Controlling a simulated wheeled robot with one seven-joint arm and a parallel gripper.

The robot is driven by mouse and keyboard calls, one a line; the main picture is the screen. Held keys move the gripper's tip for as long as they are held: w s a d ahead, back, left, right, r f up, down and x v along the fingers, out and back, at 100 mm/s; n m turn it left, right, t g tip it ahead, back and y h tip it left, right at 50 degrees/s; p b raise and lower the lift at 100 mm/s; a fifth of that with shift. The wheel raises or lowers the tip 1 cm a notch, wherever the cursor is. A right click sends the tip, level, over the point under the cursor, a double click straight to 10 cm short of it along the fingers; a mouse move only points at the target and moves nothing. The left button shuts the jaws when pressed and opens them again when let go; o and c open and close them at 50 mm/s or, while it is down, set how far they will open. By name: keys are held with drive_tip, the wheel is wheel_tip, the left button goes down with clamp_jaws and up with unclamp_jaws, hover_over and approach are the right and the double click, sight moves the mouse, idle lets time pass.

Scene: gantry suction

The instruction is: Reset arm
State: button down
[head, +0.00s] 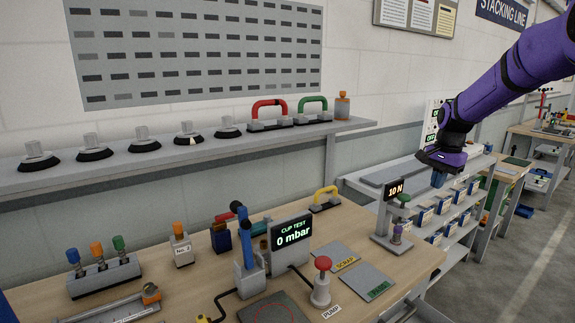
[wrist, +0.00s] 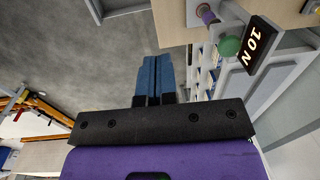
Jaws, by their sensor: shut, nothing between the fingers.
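My purple arm (head: 515,75) reaches in from the upper right of the head view. My gripper (head: 438,179) hangs at its end, beyond the right end of the bench and above the low shelf of small boxes. In the wrist view my gripper (wrist: 155,62) shows two blue fingers pressed together, with nothing between them. It touches nothing that I can see. The force stand with the "10 N" display (head: 395,189) is to its left on the bench, and the display also shows at the upper right of the wrist view (wrist: 259,45).
The wooden bench (head: 345,222) holds a "0 mbar" cup test display (head: 293,233), a red pump button (head: 322,265) and grey scrap and pass plates. A grey shelf (head: 255,140) with suction cups and red and green handles runs along the wall. Open floor (head: 500,265) lies at the right.

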drive_tip(key=s+a+r+n+t+h, duration=0.1)
drive_tip(key=s+a+r+n, duration=0.25)
drive_tip(key=s+r, duration=0.5)
drive_tip(key=s+a+r+n+t, duration=0.15)
drive_tip(key=s+a+r, duration=0.3)
drive_tip(key=s, duration=0.65)
drive_tip(key=s+a+n+t, duration=0.1)
drive_tip(key=s+n, duration=0.2)
drive_tip(key=s, duration=0.7)
drive_tip(key=s+a+f+n+t, duration=0.1)
drive_tip(key=s+a+n, duration=0.1)
drive_tip(key=s, duration=0.9)
drive_tip(key=shift+f+n, duration=0.3)
drive_tip(key=shift+n, duration=0.2)
drive_tip(key=shift+s, duration=0.1)
